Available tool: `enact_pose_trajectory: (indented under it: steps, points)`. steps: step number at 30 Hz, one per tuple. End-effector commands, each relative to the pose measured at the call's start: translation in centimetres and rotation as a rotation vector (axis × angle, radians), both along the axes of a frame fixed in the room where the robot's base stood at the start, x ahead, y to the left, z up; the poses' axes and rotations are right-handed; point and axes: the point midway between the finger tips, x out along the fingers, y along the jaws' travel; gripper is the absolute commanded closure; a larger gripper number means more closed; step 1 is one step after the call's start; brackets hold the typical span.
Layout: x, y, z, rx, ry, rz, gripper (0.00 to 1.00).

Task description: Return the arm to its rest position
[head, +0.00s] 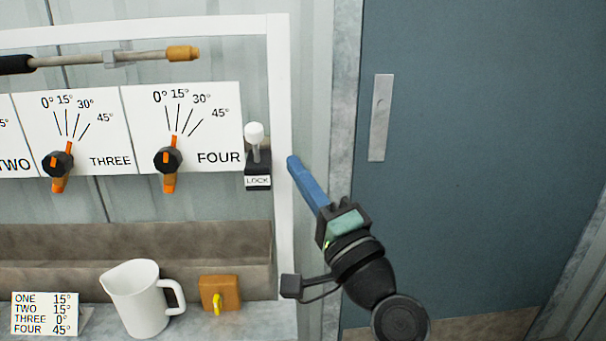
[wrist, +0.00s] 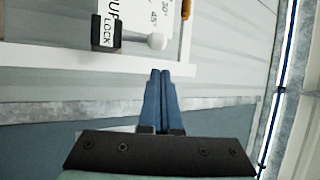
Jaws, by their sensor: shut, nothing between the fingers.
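My gripper (head: 293,162) is in front of the right white post of the panel frame, with its blue fingers pointing up and left. It is shut and empty. In the wrist view the two blue fingers (wrist: 160,74) lie together. The LOCK lever (head: 254,140) with its white knob stands just left of my fingertips, and a gap shows between them. The lever also shows in the wrist view (wrist: 155,41). Dial FOUR (head: 168,160) and dial THREE (head: 58,164) have black knobs with orange pointers.
A white jug (head: 138,300), an orange block with a yellow hook (head: 219,294) and a settings card (head: 45,314) stand on the shelf below. A spray lance (head: 120,57) hangs above the dials. A blue-grey door (head: 470,150) fills the right side.

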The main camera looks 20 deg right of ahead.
Motion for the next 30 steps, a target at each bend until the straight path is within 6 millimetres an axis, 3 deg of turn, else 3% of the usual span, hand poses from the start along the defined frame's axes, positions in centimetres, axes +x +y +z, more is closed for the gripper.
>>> enact_pose_trajectory:
  steps: [9,14,20,26,30]
  points:
    - [0.0,0.0,0.1,-0.003,-0.001,-0.001,1.0]
    - [-0.2,2.4,2.1,-0.151,-0.02,-0.055,1.0]
    - [-2.7,8.6,8.8,-0.587,-0.138,-0.285,1.0]
    - [-9.0,13.3,16.3,-0.93,-0.312,-0.606,1.0]
    - [-14.8,15.4,20.6,-1.068,-0.422,-0.841,1.0]
